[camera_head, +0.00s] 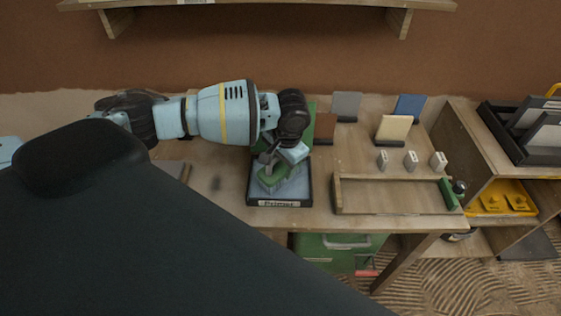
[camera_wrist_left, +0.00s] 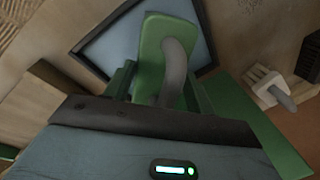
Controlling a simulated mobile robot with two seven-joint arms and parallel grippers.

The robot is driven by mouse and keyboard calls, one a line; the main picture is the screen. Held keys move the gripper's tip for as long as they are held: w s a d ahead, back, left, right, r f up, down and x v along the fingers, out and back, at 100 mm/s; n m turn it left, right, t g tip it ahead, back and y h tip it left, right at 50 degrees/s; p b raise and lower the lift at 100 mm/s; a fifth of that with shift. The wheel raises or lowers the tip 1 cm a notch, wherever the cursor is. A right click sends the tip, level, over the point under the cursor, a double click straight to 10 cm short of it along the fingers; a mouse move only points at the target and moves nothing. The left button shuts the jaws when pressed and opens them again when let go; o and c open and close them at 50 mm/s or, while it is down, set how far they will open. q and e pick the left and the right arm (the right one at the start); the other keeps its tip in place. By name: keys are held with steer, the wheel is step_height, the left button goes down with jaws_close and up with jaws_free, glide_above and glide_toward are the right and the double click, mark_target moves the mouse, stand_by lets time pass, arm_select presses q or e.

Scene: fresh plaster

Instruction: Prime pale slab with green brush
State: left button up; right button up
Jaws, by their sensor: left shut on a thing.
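The pale slab (camera_head: 393,128) is cream and stands propped near the back of the table, right of the middle in the head view. My left gripper (camera_head: 273,160) is shut on the green brush (camera_head: 271,180), over the tray labelled "Primer" (camera_head: 278,203). In the left wrist view the green brush (camera_wrist_left: 152,45) shows its green body and curved grey handle, with the blue-grey inside of the tray (camera_wrist_left: 108,45) behind it. The brush is low over or in the tray; I cannot tell whether its bristles touch the primer. My right gripper is out of view.
Grey (camera_head: 346,105), blue (camera_head: 409,106) and brown (camera_head: 325,127) slabs stand near the pale one. Three small light blocks (camera_head: 410,160) stand behind a wooden frame (camera_head: 400,209). A shelf unit (camera_head: 468,137) stands at the right. A dark part covers the lower left.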

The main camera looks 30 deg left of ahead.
arm_select(q)
steer(key=shift+r+p, duration=0.7)
steer(key=shift+r, duration=2.7)
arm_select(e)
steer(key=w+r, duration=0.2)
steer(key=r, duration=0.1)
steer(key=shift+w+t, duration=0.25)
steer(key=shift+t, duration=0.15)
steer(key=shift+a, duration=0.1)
arm_select(q)
steer(key=s+d+r+n, duration=0.2)
steer(key=d+r, duration=0.5)
steer(key=d, duration=0.1)
steer(key=shift+r+n+g, duration=0.25)
steer(key=shift+n+g, duration=0.05)
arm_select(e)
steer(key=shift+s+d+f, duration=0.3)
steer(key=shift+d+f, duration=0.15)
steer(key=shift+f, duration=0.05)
